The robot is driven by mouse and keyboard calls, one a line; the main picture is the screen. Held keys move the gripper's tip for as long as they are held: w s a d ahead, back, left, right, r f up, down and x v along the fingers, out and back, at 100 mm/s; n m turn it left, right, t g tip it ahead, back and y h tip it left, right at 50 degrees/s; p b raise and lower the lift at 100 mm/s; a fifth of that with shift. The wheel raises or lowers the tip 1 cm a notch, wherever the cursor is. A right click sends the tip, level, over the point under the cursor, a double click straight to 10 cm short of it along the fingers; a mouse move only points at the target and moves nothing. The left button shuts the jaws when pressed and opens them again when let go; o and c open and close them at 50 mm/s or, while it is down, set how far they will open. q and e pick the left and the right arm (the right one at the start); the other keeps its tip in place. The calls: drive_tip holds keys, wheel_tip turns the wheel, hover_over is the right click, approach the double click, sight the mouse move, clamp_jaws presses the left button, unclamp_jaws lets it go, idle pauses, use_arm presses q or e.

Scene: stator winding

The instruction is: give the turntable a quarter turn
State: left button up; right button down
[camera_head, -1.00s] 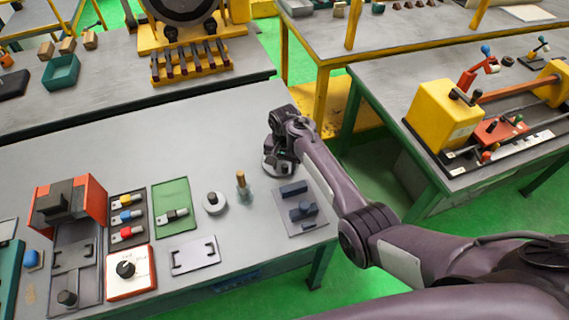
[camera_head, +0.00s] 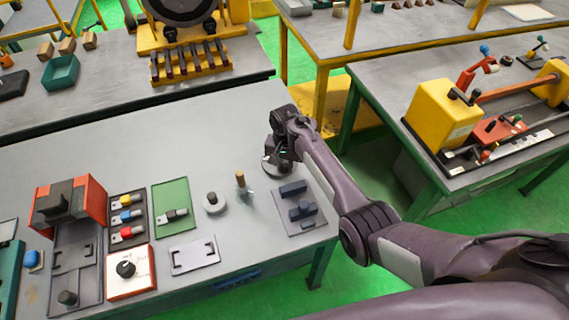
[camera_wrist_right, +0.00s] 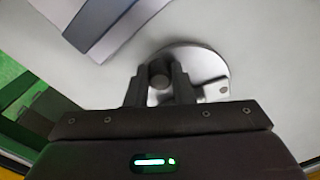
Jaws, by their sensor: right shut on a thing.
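The turntable is a pale round disc (camera_head: 274,167) at the right end of the near bench. My right gripper (camera_head: 279,156) is above it and hides much of it. In the right wrist view the disc (camera_wrist_right: 206,66) has an upright dark post (camera_wrist_right: 158,74) with a rounded top. The two fingers of my right gripper (camera_wrist_right: 159,88) stand on either side of the post and are shut on it. A small tab with a hole shows at the disc's right edge. My left gripper is not in view.
A grey plate with dark blocks (camera_head: 311,225) lies close in front of the disc. A wooden-handled tool (camera_head: 241,181) and a small round piece with a knob (camera_head: 213,203) stand to the left. The bench behind is clear.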

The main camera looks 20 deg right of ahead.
drive_tip(key=shift+w+d+n+p, duration=0.15)
drive_tip(key=shift+d+n+p, duration=0.15)
drive_tip(key=shift+n, duration=0.65)
drive_tip(key=shift+w+d+n+p, duration=0.15)
drive_tip(key=shift+d+n, duration=0.25)
drive_tip(key=shift+n, duration=0.55)
drive_tip(key=shift+w+d+n, duration=0.2)
drive_tip(key=shift+d+n, duration=0.2)
drive_tip(key=shift+n, duration=0.8)
drive_tip(key=shift+w+d+n, duration=0.25)
drive_tip(key=shift+d+n, duration=0.05)
drive_tip(key=shift+n, duration=0.6)
drive_tip(key=shift+w+d+n+b, duration=0.2)
drive_tip(key=shift+w+n+b, duration=0.2)
drive_tip(key=shift+n, duration=0.55)
drive_tip(key=shift+w+d+n+b, duration=0.25)
drive_tip(key=shift+n+b, duration=0.1)
drive_tip(key=shift+n, duration=0.6)
drive_tip(key=shift+w+d+n+b, duration=0.1)
drive_tip(key=shift+w+n+b, duration=0.25)
drive_tip(key=shift+n, duration=0.35)
drive_tip(key=shift+w+n+b, duration=0.15)
drive_tip(key=shift+n+b, duration=0.3)
drive_tip(key=shift+n, duration=0.25)
drive_tip(key=shift+w+d+n+b, duration=0.1)
drive_tip(key=shift+w+n+b, duration=0.25)
drive_tip(key=shift+n, duration=0.35)
drive_tip(key=c, duration=1.3)
unclamp_jaws()
drive_tip(key=shift+o, duration=0.2)
